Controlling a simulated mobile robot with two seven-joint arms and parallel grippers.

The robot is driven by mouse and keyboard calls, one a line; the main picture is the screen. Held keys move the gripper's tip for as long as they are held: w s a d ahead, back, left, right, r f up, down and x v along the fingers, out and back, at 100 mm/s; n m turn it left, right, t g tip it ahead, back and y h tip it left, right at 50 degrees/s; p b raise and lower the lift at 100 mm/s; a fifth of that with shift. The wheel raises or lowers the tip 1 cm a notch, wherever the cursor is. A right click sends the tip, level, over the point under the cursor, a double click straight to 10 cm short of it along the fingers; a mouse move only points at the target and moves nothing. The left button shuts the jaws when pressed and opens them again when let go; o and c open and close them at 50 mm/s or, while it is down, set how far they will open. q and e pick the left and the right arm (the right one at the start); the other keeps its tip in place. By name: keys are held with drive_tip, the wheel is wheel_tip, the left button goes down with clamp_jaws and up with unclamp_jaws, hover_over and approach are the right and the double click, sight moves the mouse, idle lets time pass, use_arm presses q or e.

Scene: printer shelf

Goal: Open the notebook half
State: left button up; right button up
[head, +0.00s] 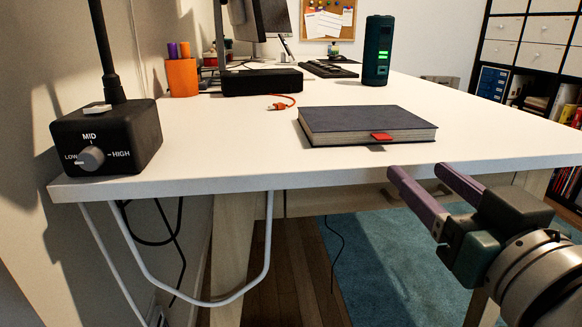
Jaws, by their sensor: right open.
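A dark grey-blue notebook (362,120) lies flat and closed on the white desk, near its front edge. A red tab (381,136) sticks out from the cover at its front side. My right gripper (418,174) is at the lower right, in front of the desk's front edge. Its two purple fingers are apart, empty, and point up and left toward the notebook without touching it. My left gripper is not in view.
A black lamp base (106,138) with a knob stands at the desk's left front corner. An orange pen cup (182,77), a black box (262,82), an orange cable (284,103), a keyboard (328,69) and a dark green cylinder (378,50) stand farther back. The desk right of the notebook is clear.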

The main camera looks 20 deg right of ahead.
sight(385, 141)
drive_tip(key=x, duration=1)
drive_tip(key=shift+r, duration=0.1)
clamp_jaws()
idle(1.2)
